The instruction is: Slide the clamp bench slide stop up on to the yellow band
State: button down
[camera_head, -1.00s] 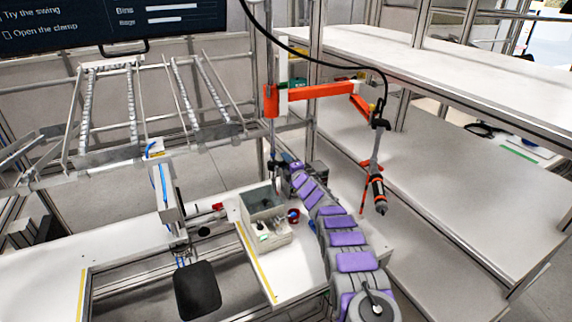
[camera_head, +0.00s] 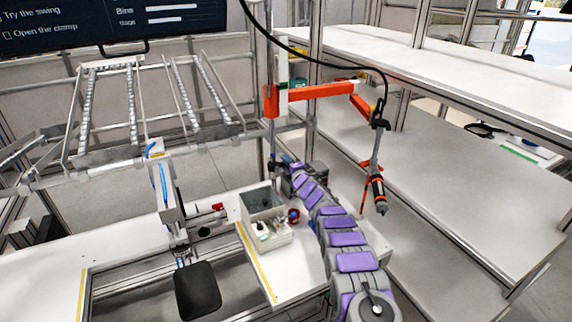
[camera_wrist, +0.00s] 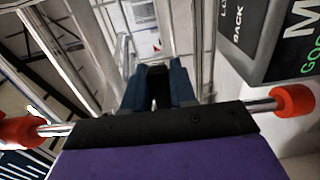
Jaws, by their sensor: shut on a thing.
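My gripper (camera_head: 279,164) is at the foot of the upright post (camera_head: 272,130) at the back of the bench, at the end of my purple and grey arm. In the wrist view its dark blue fingers (camera_wrist: 158,75) are close together, shut on a dark thing that they mostly hide. It is at the place of the slide stop, but its outline cannot be made out. A yellow strip (camera_head: 258,266) runs along the white bench top. I cannot tell any yellow band on the post.
A grey bin (camera_head: 247,201) with small parts stands left of my arm. An orange swing arm (camera_head: 320,91) with a hanging tool (camera_head: 378,190) reaches out to the right. A dark lettered panel (camera_wrist: 275,45) is close on the right in the wrist view.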

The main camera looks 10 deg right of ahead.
notch_tip(320, 180, up, 2)
jog(key=shift+r+p, duration=0.1)
jog(key=shift+p, duration=0.3)
jog(key=shift+f, duration=0.2)
jog(key=c, duration=1)
grip_release()
jog(key=p+v, duration=0.2)
jog(key=v, duration=1.5)
